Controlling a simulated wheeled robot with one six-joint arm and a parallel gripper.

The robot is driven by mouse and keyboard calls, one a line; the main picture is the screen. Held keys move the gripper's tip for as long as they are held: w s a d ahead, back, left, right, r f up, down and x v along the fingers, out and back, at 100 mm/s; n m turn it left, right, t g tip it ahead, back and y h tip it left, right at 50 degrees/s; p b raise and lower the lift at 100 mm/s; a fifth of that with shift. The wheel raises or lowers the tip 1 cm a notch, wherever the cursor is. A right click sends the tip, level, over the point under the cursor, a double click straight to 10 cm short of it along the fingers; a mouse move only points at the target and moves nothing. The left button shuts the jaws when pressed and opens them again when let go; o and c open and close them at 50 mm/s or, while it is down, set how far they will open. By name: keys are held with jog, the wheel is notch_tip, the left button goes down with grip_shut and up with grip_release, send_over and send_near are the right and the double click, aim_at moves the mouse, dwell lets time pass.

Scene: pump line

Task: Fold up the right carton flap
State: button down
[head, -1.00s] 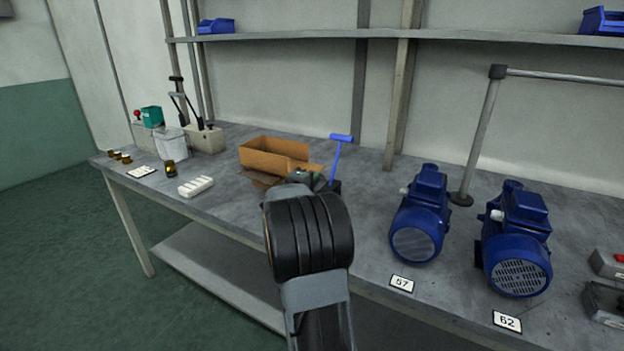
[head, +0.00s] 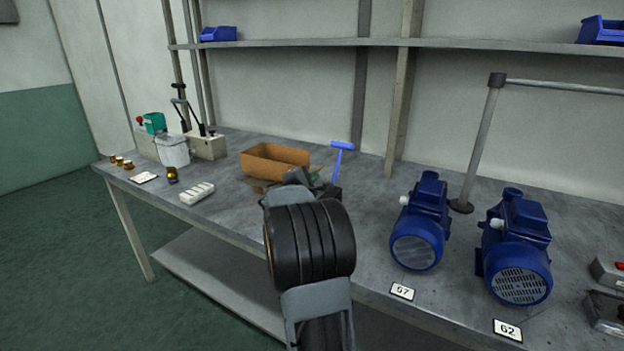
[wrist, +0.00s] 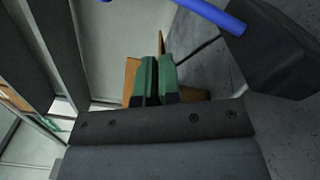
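The open brown carton (head: 275,158) stands on the bench, left of the middle in the head view. A front flap (head: 258,186) hangs out low at its near side. My gripper (head: 314,175) is at the carton's right end and hides much of that side. In the wrist view my gripper's two green fingers (wrist: 156,78) are side by side with only a thin dark gap, and nothing shows between them. Brown carton board (wrist: 131,78) shows behind and beside the fingers. I cannot tell whether they touch it. The right flap no longer shows sticking outward.
A blue-handled tool (head: 339,160) stands close right of my gripper, on a dark base. Two blue pumps (head: 420,222) (head: 516,250) stand further right. A white block (head: 197,193), a white tub (head: 173,151) and a lever press (head: 206,144) are on the left.

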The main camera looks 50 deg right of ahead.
jog(key=shift+r+n, duration=0.2)
jog(key=shift+n, duration=0.1)
dwell(0.4)
jog(key=c, duration=1.3)
grip_release()
jog(key=shift+w, duration=0.1)
jog(key=v, duration=1.3)
jog(key=shift+a+f+p, duration=0.1)
jog(key=shift+a+p, duration=0.25)
jog(key=shift+a, duration=0.05)
